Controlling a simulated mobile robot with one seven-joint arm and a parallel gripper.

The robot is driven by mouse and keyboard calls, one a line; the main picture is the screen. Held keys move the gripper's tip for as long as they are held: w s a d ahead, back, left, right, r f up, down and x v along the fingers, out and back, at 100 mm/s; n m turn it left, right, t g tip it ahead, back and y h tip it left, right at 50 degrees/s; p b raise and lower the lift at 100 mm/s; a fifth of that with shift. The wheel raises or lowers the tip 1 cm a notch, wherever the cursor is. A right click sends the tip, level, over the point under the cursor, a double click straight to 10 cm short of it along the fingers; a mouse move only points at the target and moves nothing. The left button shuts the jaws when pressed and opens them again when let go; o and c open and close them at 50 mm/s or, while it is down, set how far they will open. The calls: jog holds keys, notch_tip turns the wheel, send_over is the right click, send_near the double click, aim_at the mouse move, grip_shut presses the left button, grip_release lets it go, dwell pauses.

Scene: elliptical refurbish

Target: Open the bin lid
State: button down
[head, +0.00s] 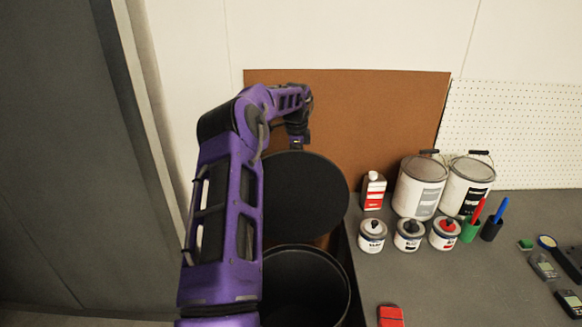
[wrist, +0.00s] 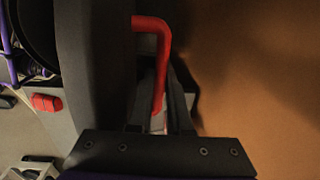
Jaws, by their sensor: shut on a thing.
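The round black bin lid (head: 305,195) stands raised and steeply tilted above the black bin (head: 349,290), whose mouth is open below it. My gripper (head: 297,146) is at the lid's top edge, on its far side; its fingers are mostly hidden in the head view. In the wrist view my gripper (wrist: 167,110) is shut on a red handle (wrist: 153,25) beside a dark upright surface that looks like the lid (wrist: 95,60). Part of the handle is hidden between the fingers.
A grey bench (head: 450,290) at the right holds paint cans (head: 421,187), small jars (head: 372,236), a bottle (head: 373,190) and a red object (head: 390,315). A brown board (head: 350,110) stands close behind the lid. A dark grey panel (head: 60,150) is at the left.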

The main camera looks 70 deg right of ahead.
jog(key=shift+w+d+f, duration=0.25)
jog(key=shift+w+d, duration=0.05)
jog(key=shift+d, duration=0.45)
jog(key=shift+w+d+f, duration=0.2)
jog(key=shift+w+d, duration=0.1)
jog(key=shift+d, duration=0.4)
jog(key=shift+w+f, duration=0.1)
jog(key=shift+f, duration=0.05)
jog(key=c, duration=0.8)
grip_release()
jog(key=shift+c, duration=0.2)
jog(key=shift+f, duration=0.1)
notch_tip(320, 180, up, 13)
jog(key=a, duration=0.1)
jog(key=shift+s, duration=0.45)
